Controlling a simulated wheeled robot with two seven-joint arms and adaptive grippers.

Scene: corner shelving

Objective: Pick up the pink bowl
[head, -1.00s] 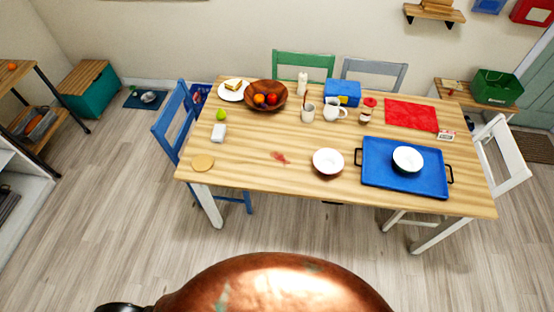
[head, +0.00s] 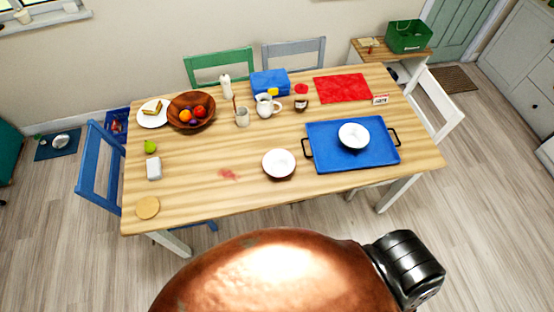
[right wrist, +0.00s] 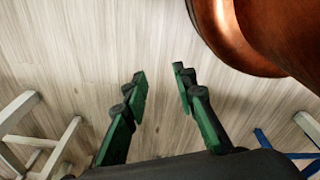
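No bowl reads clearly as pink. A bowl with a white inside and a darker brownish outside (head: 278,163) stands upright on the bare table (head: 215,205), near its front middle. A second white-looking bowl (head: 353,135) stands on the blue tray (head: 330,160) to the right of it. Both look empty. My right gripper (right wrist: 159,76) is open and empty in the right wrist view, with its fingers apart over the plank floor and no bowl near it. My left gripper is not in view.
A wooden fruit bowl (head: 178,122), white jug (head: 265,109), blue box (head: 270,82) and red mat (head: 342,88) lie along the back. A blue chair (head: 90,195) is at the left and a white chair (head: 438,105) at the right. Floor in front is clear.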

